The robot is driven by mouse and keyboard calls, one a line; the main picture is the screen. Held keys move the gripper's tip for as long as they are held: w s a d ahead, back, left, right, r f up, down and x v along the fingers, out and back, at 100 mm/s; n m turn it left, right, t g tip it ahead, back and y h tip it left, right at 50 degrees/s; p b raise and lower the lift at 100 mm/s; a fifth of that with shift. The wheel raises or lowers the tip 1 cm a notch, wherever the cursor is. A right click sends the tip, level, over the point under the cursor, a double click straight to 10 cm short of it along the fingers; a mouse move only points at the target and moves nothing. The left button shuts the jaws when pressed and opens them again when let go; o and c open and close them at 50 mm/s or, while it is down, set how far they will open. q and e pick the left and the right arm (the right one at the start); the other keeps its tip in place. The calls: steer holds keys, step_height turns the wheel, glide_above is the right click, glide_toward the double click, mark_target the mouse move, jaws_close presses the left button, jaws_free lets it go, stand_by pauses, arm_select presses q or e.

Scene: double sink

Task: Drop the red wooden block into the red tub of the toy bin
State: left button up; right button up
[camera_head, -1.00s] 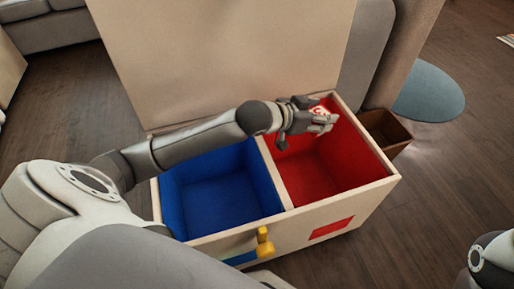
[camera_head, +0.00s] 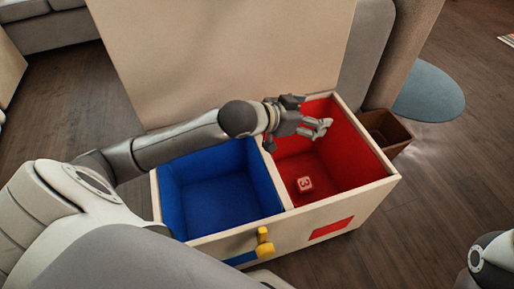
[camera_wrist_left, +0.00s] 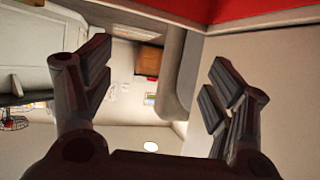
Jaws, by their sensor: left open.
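The red wooden block (camera_head: 304,184) lies on the floor of the red tub (camera_head: 345,172) of the toy bin, near its front left corner, with a pale mark on its face. My left gripper (camera_head: 322,128) is open and empty above the back part of the red tub, apart from the block. In the left wrist view its spread fingers (camera_wrist_left: 155,88) have nothing between them, and a strip of red tub (camera_wrist_left: 250,8) shows at the top. My right gripper is not in view.
The blue tub (camera_head: 220,190) is empty and sits left of the red one, under my left arm. The raised lid (camera_head: 220,60) stands behind. A yellow latch (camera_head: 264,242) is on the front. A brown box (camera_head: 388,130) stands at the right.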

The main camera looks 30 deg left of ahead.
arm_select(q)
steer(key=v, duration=0.8)
